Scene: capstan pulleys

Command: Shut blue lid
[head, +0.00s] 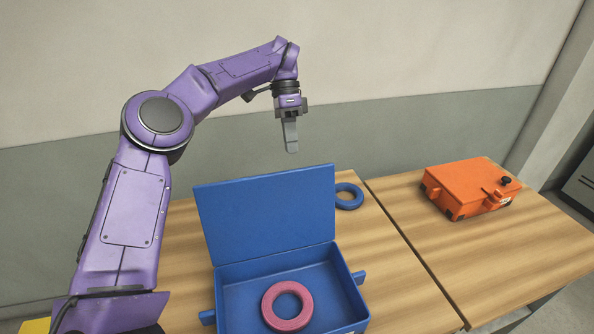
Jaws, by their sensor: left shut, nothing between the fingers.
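The blue lid (265,215) stands raised at the back edge of the blue box (235,300), leaning slightly back. The box is open, and a pink ring (287,306) lies inside it. My left gripper (291,150) is shut and empty, pointing down in the air above and behind the lid, touching nothing. My right gripper is not in the head view. The near edge of the box is cut off by the bottom of the picture.
A blue ring (348,196) lies on the wooden table (395,270) behind the lid's right side. An orange case (470,188) with a black knob rests on the right table. A narrow seam divides the tables. The wood right of the box is clear.

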